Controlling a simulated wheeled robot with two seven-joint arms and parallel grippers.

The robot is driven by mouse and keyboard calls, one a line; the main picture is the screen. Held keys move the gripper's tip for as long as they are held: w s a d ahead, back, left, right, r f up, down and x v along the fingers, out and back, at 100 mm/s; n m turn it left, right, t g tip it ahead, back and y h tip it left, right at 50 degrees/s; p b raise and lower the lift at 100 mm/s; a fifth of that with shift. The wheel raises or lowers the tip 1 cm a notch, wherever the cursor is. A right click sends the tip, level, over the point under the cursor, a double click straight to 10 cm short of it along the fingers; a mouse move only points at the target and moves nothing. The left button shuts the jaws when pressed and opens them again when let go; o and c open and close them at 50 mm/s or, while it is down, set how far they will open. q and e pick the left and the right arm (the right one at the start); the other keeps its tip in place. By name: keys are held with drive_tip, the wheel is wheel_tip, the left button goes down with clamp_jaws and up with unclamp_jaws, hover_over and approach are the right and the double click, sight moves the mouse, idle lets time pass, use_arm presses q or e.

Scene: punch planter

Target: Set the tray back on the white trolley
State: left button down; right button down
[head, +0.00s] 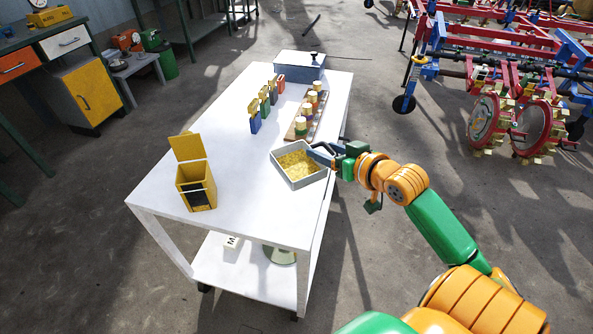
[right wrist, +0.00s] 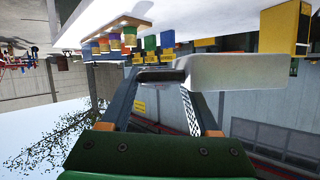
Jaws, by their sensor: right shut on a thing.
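The grey tray (head: 309,181) holds yellow grain-like pieces. In the head view it is over the right side of the white trolley (head: 215,240); I cannot tell whether it touches the top or hangs just above it. In the right wrist view, which is upside down, the fingers (right wrist: 161,76) meet at the end of the pale tray (right wrist: 235,73). My left gripper is not in view.
A yellow open-lidded box (head: 196,187) stands on the trolley's left part. Behind the tray are a wooden board with several round pieces (head: 301,124), several coloured upright pieces (head: 255,123) and a blue-grey box (head: 299,68).

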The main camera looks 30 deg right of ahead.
sight(304, 155)
drive_tip(key=x, duration=0.4)
drive_tip(key=shift+a+f, duration=0.1)
drive_tip(key=shift+a, duration=0.15)
drive_tip(key=w+f+b, duration=0.1)
drive_tip(key=w+f, duration=0.1)
drive_tip(key=w+f+b, duration=0.1)
drive_tip(key=w+f, duration=0.1)
drive_tip(key=f, duration=0.1)
drive_tip(key=shift+a, duration=0.15)
drive_tip(key=shift+w+f+b, duration=0.15)
drive_tip(key=shift+f+b, duration=0.2)
drive_tip(key=shift+f, duration=0.6)
drive_tip(key=shift+w+f+b, duration=0.15)
drive_tip(key=shift+f+b, duration=0.15)
drive_tip(key=shift+f, duration=0.7)
drive_tip(key=shift+f, duration=0.1)
drive_tip(key=shift+c, duration=0.6)
unclamp_jaws()
